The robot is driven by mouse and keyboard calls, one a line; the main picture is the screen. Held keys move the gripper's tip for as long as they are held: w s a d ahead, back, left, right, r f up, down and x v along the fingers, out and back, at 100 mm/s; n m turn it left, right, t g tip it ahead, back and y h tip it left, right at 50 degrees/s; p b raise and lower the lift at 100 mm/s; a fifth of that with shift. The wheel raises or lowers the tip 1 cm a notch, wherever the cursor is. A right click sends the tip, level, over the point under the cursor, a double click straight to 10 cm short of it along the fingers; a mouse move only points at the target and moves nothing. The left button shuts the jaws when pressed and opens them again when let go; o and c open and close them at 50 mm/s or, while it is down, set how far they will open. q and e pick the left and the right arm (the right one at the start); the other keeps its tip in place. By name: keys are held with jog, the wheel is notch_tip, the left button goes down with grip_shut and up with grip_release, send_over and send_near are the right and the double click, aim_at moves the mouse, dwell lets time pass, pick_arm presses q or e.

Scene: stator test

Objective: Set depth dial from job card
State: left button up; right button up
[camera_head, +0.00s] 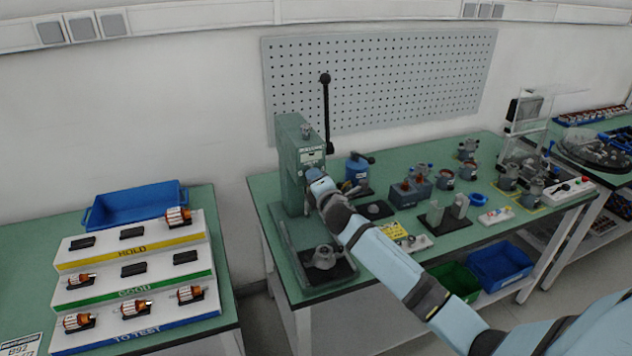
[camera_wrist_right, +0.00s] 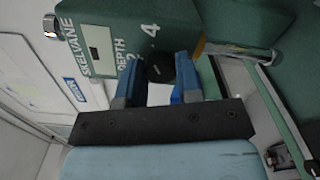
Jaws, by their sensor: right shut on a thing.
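The green arbor press (camera_head: 291,165) stands on the bench, with a black-knobbed lever upright at its top. My right gripper (camera_head: 316,183) is at the side of the press head and hides the depth dial in the head view. In the right wrist view, the blue fingers of my right gripper (camera_wrist_right: 157,82) are shut on the dark round depth dial (camera_wrist_right: 158,69). The press head (camera_wrist_right: 115,30) carries the words SKELVANE and DEPTH, with the figures 2 and 4 beside the dial. The dial's exact setting cannot be read. My left gripper is not in view.
A white card (camera_head: 20,345) with black print is cut off at the lower left; whether it is the job card is unclear. A stepped rack (camera_head: 136,327) holds several armatures. Blue (camera_head: 500,262) and green bins sit below.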

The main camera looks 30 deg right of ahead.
dwell(0.5)
jog(key=o, duration=0.9)
jog(key=shift+o, duration=0.2)
jog(key=b+v, duration=0.1)
jog(key=v, duration=1.3)
jog(key=shift+b, duration=0.35)
jog(key=shift+f, duration=0.15)
